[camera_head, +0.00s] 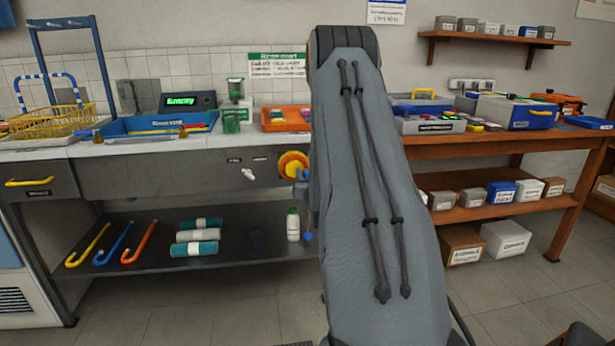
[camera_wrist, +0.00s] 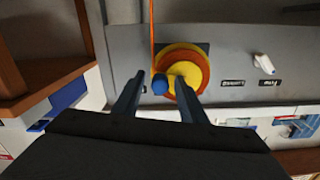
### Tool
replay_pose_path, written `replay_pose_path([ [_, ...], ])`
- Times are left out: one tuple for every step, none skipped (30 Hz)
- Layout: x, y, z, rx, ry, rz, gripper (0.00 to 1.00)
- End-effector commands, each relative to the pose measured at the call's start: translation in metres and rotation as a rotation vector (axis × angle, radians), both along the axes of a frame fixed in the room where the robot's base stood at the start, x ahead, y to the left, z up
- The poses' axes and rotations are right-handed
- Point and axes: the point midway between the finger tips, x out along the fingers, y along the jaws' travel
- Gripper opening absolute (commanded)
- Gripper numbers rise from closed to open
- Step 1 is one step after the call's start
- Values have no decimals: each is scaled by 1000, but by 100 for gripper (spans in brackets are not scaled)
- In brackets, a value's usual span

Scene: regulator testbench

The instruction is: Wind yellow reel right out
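The yellow reel (camera_head: 293,160), with an orange rim, is mounted on the grey bench front, left of my arm in the head view. My arm hides the reel's right side in the head view.
A white switch handle (camera_head: 248,174) sits left of the reel, with small labels above. A lower shelf (camera_head: 130,270) holds hooks, rolls and a white bottle (camera_head: 293,224). A wooden bench (camera_head: 470,148) stands right.

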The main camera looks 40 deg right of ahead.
Motion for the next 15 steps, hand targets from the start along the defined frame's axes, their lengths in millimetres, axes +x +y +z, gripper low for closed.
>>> replay_pose_path([
  [0,0,0,0,0,0,38],
  [0,0,0,0,0,0,38],
  [0,0,0,0,0,0,38],
  [0,0,0,0,0,0,38],
  [0,0,0,0,0,0,35],
  [0,0,0,0,0,0,28],
  [0,0,0,0,0,0,23],
  [0,0,0,0,0,0,18],
  [0,0,0,0,0,0,11],
  [0,0,0,0,0,0,6],
  [0,0,0,0,0,0,1],
  [0,0,0,0,0,0,0],
  [0,0,0,0,0,0,0],
  [0,0,0,0,0,0,0],
  [0,0,0,-2,1,0,0],
])
